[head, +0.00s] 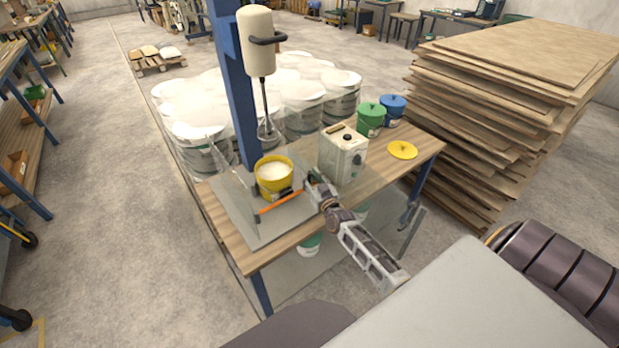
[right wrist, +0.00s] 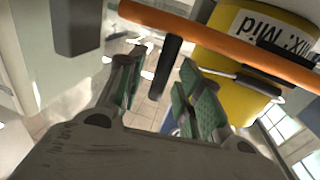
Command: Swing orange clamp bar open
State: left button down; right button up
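The orange clamp bar (head: 281,203) runs across the front of the yellow bucket (head: 275,180), which holds white material. In the right wrist view the bar (right wrist: 215,40) crosses the top, in front of the labelled yellow bucket (right wrist: 232,68). A black peg-like handle (right wrist: 167,66) sticks out below the bar. My right gripper (head: 312,183) is just right of the bar's right end. In the right wrist view its green-padded fingers (right wrist: 158,80) are apart, with the black handle between or just beyond the tips. Contact is not visible. My left gripper is not in view.
A blue mixer column (head: 236,95) with a cream mixer head (head: 257,45) stands behind the bucket. Clear panels surround it. Green (head: 371,120) and blue (head: 392,110) buckets and a yellow lid (head: 402,150) sit farther right.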

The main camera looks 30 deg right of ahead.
jog(key=shift+w, duration=0.45)
grip_shut()
